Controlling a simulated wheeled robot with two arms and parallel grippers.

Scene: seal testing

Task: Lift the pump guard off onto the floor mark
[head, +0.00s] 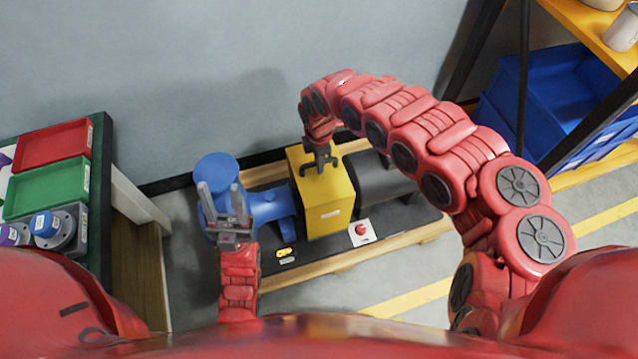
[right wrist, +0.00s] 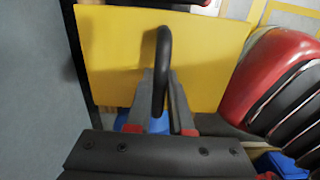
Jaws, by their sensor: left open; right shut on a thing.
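The pump guard (head: 325,207) is a yellow box with a black handle, between the blue pump (head: 268,207) and the dark motor (head: 380,178). My right gripper (head: 320,163) is above it, shut on the handle, which shows as a black loop (right wrist: 163,65) between the fingers in the right wrist view. The guard looks upright; I cannot tell whether it touches the base below. My left gripper (head: 221,203) is open and empty, fingers pointing up, in front of the pump in the picture. Yellow floor stripes (head: 410,300) show at lower right; I cannot tell which is the mark.
A red button box (head: 362,232) stands on the dark base plate near the guard. A bench with red (head: 54,143) and green (head: 50,187) trays is at left. A shelf with blue bins (head: 545,95) is at right. Grey floor at lower right is open.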

